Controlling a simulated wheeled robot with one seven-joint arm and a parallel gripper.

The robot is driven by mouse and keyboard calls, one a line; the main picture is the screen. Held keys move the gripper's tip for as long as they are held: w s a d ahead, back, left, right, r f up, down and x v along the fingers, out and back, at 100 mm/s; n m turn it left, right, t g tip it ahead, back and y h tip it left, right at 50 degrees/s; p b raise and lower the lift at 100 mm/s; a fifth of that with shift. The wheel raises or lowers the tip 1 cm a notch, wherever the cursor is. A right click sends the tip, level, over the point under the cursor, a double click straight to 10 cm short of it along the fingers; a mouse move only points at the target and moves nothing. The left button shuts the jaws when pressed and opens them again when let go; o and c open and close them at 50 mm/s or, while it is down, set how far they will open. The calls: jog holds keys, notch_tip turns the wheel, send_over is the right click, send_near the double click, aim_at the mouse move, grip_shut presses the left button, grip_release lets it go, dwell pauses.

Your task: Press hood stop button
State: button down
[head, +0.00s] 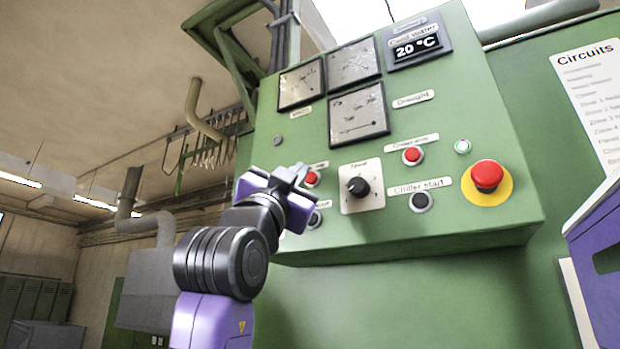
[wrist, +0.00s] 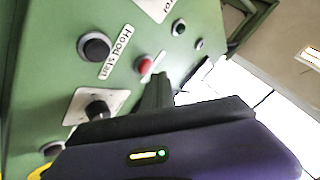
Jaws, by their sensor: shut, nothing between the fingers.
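The hood stop button is a small red button (head: 312,178) on the sloped green panel, left of a black knob. Its label is mostly covered by my gripper. The red button also shows in the wrist view (wrist: 145,65), just beyond my fingertips. My gripper (head: 298,171) is shut and empty, its tip close beside the red button. The wrist view shows the closed fingers (wrist: 159,84) pointing at the panel near that button. I cannot tell whether they touch it. The black hood start button (wrist: 94,47) is beside its "Hood start" label.
The black knob (head: 358,187) sits right of the red button. Farther right are another red button (head: 412,156), the black chiller start button (head: 421,202) and a large red mushroom button (head: 487,176) on yellow. Gauges (head: 358,113) are above. Open space lies left of the panel.

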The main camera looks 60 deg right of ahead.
jog(key=shift+a, duration=0.1)
jog(key=a, duration=0.5)
jog(key=shift+b, duration=0.4)
jog(key=shift+r, duration=0.1)
dwell(0.6)
